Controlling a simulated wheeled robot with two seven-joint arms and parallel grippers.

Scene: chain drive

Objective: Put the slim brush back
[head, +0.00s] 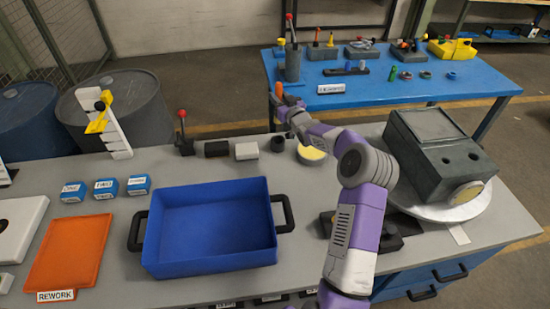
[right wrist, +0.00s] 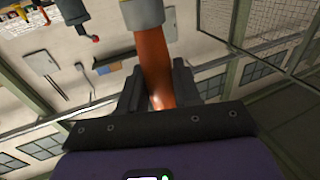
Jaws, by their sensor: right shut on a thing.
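My right gripper (head: 282,104) is at the far edge of the grey bench, in front of the blue table. It is shut on an orange handle, which I take to be the slim brush (head: 279,90). In the right wrist view the orange handle of the slim brush (right wrist: 152,62) stands between the two dark fingers, with a grey collar at its top. The brush's far end is out of that view, and its bristles cannot be made out. My left gripper is not in view.
A grey holder (head: 292,68) with a red-topped tool stands on the blue table (head: 420,92). A dark cup (head: 278,144) and a yellow-filled tin (head: 312,154) sit below my gripper. A blue tote (head: 210,258) is at front; a grey housing (head: 435,150) stands right.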

